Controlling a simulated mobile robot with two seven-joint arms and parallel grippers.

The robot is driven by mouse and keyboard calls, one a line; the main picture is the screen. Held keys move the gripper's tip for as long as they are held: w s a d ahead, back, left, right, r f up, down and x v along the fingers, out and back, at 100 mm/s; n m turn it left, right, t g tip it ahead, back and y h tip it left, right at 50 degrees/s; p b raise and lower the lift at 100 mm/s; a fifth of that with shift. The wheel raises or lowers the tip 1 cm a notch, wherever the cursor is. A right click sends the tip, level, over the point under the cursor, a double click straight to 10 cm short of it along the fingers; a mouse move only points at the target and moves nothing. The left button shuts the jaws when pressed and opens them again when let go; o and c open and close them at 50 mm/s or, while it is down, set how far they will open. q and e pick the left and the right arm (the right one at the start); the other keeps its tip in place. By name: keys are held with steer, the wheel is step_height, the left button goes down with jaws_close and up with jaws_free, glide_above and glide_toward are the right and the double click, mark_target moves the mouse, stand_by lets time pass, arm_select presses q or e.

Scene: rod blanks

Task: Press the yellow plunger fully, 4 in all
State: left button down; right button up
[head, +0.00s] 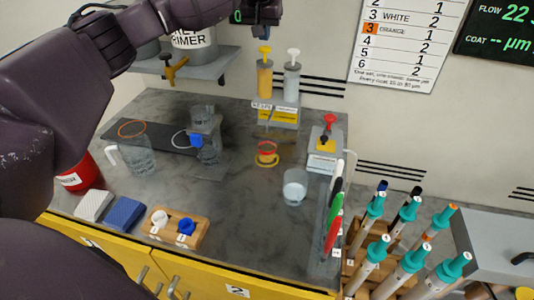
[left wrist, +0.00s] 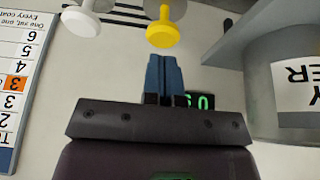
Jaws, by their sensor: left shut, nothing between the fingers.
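The yellow plunger (head: 265,51) stands raised on its stem above a dispenser with orange-yellow contents (head: 264,80), on the stand at the back wall. In the left wrist view the yellow plunger (left wrist: 162,33) lies just beyond the fingertips. My left gripper (head: 263,34) is shut and empty, a little above the yellow plunger, with a small gap showing. Its blue fingers (left wrist: 165,62) are together in the left wrist view. A white plunger (head: 293,54) stands raised close to the right of the yellow one. My right gripper is not in view.
Below the plungers, a red-and-yellow ringed cup (head: 267,155) and a clear cup (head: 295,188) stand on the grey bench. A shelf with a primer can (head: 190,48) is left of the gripper. A wall chart (head: 405,45) highlights row 3, orange.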

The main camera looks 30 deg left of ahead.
mark_target(265, 47)
arm_select(q)
steer(key=shift+f, duration=0.25)
steer(key=shift+f, duration=0.35)
steer(key=shift+f, duration=0.35)
steer(key=shift+f+b, duration=0.4)
steer(key=shift+f, duration=0.6)
steer(key=shift+r+p, duration=0.35)
steer(key=shift+r, duration=1.7)
steer(key=shift+f, duration=0.35)
steer(key=shift+f, duration=0.35)
